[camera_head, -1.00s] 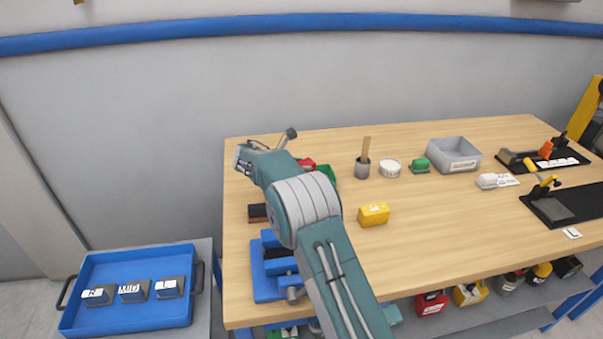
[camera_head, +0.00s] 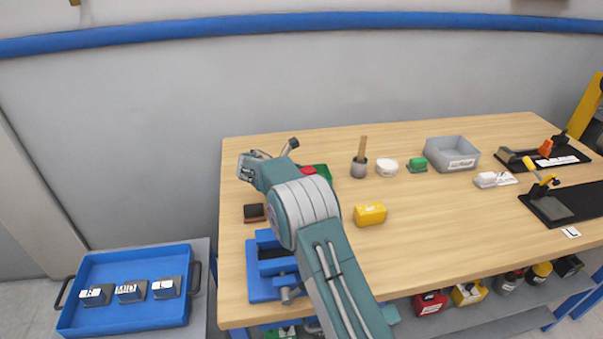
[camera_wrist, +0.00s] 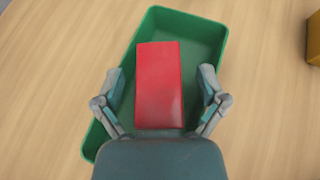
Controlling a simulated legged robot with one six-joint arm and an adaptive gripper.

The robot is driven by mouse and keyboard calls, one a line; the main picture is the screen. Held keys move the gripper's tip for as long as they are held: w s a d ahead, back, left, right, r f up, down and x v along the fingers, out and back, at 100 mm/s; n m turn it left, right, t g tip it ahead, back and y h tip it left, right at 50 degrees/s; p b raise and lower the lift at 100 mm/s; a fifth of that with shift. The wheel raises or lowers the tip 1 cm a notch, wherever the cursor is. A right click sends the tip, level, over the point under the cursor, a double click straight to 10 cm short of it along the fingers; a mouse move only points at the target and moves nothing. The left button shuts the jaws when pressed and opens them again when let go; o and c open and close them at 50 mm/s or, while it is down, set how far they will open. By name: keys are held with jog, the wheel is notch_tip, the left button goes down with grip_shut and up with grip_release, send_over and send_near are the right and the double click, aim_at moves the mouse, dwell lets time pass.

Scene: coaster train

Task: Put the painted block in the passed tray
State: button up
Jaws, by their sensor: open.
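In the wrist view a plain red block (camera_wrist: 159,85) lies within the outline of a green tray (camera_wrist: 205,35) and looks to rest in it. My gripper (camera_wrist: 161,92) is open, with one finger on each side of the block and a visible gap to both sides. The block's near end is close to my gripper's palm. In the head view, part of the red block (camera_head: 308,170) and of the green tray (camera_head: 323,170) show behind my arm. No lettering shows on either one.
A yellow block (camera_head: 370,214), grey cup with a brush (camera_head: 358,168), white tub (camera_head: 387,167) and grey bin (camera_head: 452,152) stand to the right. A blue vise (camera_head: 262,272) and dark block (camera_head: 254,213) are nearer. A blue tray (camera_head: 125,320) with labelled blocks is at left.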

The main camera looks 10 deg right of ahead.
jog(key=v, duration=1.2)
jog(key=s+d+r+m+g+y, duration=0.1)
jog(key=s+d+r+m+y, duration=0.1)
jog(key=s+d+r+m, duration=0.25)
jog(key=s+d+r+m+y, duration=0.25)
jog(key=s+r, duration=0.25)
jog(key=s, duration=0.3)
jog(key=s+d+r+m+g+y, duration=0.1)
jog(key=s+d+r+m, duration=0.25)
jog(key=s, duration=0.35)
jog(key=s+a+f+m+t+y, duration=0.1)
jog(key=s+m+y, duration=0.5)
jog(key=s, duration=1.8)
jog(key=m+t, duration=0.1)
jog(key=m, duration=0.5)
jog(key=shift+f+t, duration=0.3)
